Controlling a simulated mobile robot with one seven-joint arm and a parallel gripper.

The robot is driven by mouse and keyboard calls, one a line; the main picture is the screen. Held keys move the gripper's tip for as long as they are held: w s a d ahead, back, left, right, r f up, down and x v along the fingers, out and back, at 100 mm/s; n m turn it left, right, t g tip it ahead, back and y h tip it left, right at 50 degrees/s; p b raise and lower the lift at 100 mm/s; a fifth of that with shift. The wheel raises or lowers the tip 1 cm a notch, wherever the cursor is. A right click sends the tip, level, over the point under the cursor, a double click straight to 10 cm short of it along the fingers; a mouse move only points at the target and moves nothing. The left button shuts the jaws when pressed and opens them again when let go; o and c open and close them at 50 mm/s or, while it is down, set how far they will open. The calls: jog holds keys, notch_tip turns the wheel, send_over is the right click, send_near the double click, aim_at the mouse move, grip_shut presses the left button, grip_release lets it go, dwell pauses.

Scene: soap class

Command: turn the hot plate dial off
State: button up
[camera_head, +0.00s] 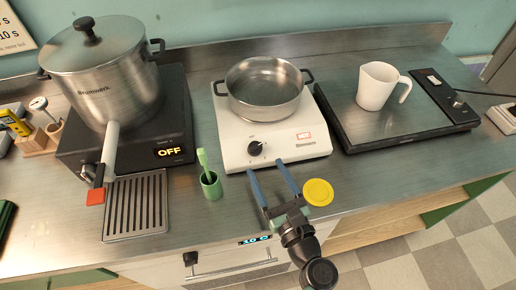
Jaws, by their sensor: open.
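The white hot plate (285,157) stands in the middle of the steel counter, with a small steel pot (265,90) on top. Its black dial (255,148) is on the left of the front panel, with a pale mark on it.
A green cup (211,185) with a brush stands left of my gripper. A yellow round lid (318,192) is just right of it. A black unit (178,110) reading OFF bears a large pot (105,75). A black-framed plate (350,128) with a white jug (376,87) is at right.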

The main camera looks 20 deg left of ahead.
aim_at(257, 151)
jog(key=x, duration=0.6)
jog(key=shift+w+a, duration=0.2)
jog(key=shift+w, duration=0.05)
grip_shut()
